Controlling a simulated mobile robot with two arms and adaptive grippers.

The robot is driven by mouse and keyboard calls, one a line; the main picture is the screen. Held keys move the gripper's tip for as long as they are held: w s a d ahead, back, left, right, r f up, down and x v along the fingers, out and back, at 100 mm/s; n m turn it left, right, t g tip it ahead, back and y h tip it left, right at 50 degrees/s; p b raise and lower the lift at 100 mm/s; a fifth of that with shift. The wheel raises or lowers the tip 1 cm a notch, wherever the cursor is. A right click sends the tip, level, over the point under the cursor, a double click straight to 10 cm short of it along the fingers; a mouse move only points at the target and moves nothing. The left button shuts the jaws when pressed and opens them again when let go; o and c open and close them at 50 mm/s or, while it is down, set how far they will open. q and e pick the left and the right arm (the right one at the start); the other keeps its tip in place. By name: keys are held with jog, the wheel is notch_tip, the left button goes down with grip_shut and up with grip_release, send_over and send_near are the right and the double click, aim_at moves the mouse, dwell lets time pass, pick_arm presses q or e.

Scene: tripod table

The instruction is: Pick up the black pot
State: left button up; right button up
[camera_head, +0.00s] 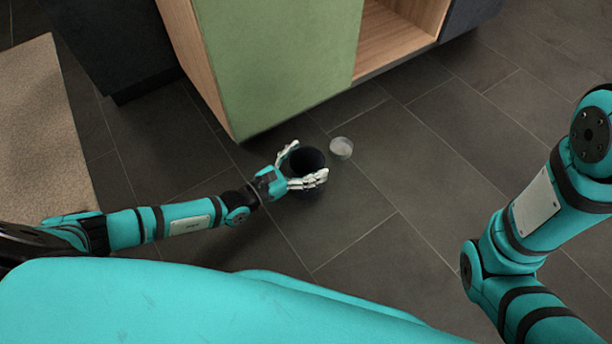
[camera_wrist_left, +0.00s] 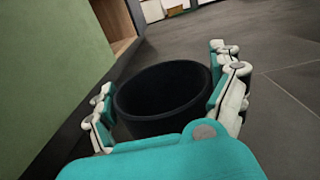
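The black pot (camera_head: 307,158) is a round, dark, open-topped vessel low over the dark tiled floor. I cannot tell whether it touches the floor. My left gripper (camera_head: 307,166) reaches in from the left with its pale fingers on either side of the pot. In the left wrist view the pot (camera_wrist_left: 165,92) sits between the fingers of the left gripper (camera_wrist_left: 168,85), its dark inside facing me. The fingers are very close to its wall on both sides; firm contact cannot be made out. My right gripper is out of view; only my right arm shows.
A small round whitish dish (camera_head: 341,148) lies on the floor just right of the pot. A green-fronted wooden cabinet (camera_head: 275,60) stands close behind. A beige rug (camera_head: 45,130) lies at left. The tiled floor (camera_head: 400,170) to the right is clear.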

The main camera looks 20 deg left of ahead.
pick_arm(q)
jog(key=c, duration=0.9)
